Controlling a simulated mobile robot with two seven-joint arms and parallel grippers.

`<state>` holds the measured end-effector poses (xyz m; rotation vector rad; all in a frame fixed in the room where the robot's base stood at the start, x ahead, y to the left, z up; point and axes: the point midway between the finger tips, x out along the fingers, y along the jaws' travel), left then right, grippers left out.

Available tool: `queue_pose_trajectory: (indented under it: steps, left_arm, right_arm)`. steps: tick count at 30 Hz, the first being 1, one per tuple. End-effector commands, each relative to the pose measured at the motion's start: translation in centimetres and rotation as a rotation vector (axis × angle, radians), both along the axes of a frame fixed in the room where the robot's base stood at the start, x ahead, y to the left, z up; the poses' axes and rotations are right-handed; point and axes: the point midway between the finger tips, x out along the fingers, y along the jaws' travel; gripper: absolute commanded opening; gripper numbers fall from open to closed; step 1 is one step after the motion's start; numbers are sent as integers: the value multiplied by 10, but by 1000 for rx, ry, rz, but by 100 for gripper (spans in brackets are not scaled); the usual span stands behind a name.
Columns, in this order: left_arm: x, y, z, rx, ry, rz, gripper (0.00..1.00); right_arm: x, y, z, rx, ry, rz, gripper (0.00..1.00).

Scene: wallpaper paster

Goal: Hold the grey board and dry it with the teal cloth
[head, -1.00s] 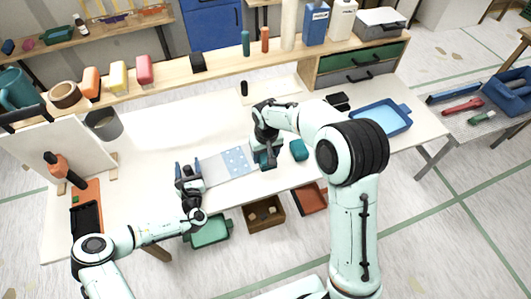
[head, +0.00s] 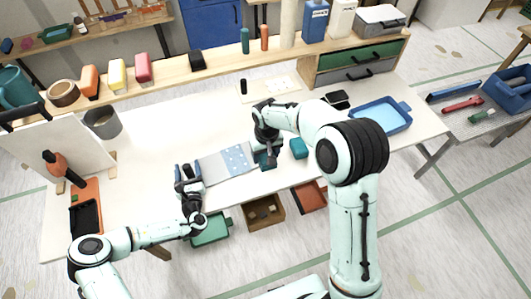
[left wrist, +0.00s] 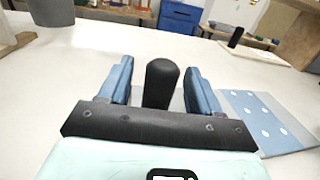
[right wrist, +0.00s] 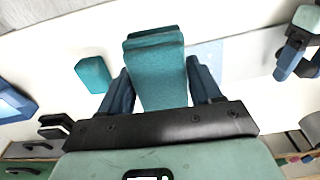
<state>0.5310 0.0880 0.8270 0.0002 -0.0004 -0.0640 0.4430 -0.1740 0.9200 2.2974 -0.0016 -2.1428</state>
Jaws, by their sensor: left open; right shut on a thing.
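The grey board (head: 213,168) lies flat on the table, its right part blue with pale dots. The board also shows at the right in the left wrist view (left wrist: 262,122). My left gripper (head: 188,174) is open at the board's left end. A dark rounded upright handle (left wrist: 161,83) stands between its spread fingers. My right gripper (right wrist: 160,85) is shut on the teal cloth (right wrist: 157,62), a thick folded pad. In the head view it is at the board's right end; I cannot tell whether the cloth touches the board.
A second teal block (head: 298,148) lies right of my right gripper. A blue tray (head: 397,128) is further right. A grey cup (head: 103,123) and an upright white panel (head: 65,150) stand left. Bins (head: 211,229) sit below the front edge.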

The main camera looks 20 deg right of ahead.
Motion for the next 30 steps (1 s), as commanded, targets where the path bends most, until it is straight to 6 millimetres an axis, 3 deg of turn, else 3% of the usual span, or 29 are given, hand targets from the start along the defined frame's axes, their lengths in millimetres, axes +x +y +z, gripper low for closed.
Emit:
queue_pose_trajectory:
  steps: [24,26,30]
  left_arm:
    - [18,-1,0,0,0,-1,63]
    - [18,-1,0,0,1,-1,47]
    - [18,-1,0,0,1,-1,2]
  right_arm:
    - [9,0,15,0,-14,0,39]
    - [9,0,15,0,-14,0,39]
    - [8,0,15,0,-14,0,39]
